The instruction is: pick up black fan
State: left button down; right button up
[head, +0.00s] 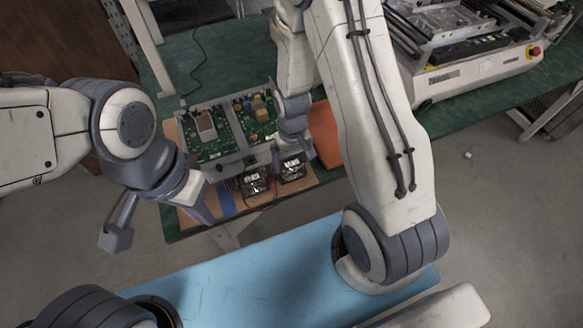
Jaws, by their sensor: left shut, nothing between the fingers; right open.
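Two black fans lie side by side at the front edge of the green workbench, a left fan (257,184) and a right fan (292,168). Both have pale labels. My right gripper (285,150) points down just behind the right fan; it is open, its fingers are mostly hidden by the wrist, and no held object shows. My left gripper (203,209) is shut and empty, to the left of the fans near the front bench edge, apart from them.
Behind the fans stands a grey tray (233,158) with green circuit boards. An orange panel (325,134) lies to the right. A white machine (480,72) stands at the far right. A black cable (197,50) lies on the green bench (225,63).

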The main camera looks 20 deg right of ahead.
jog(key=shift+f, duration=0.75)
jog(key=c, duration=0.9)
jog(key=shift+r, duration=0.1)
notch_tip(320, 180, up, 10)
jog(key=shift+f, duration=0.1)
notch_tip(320, 180, up, 4)
jog(key=p, duration=0.4)
send_over(292, 163)
jog(key=shift+b, duration=0.3)
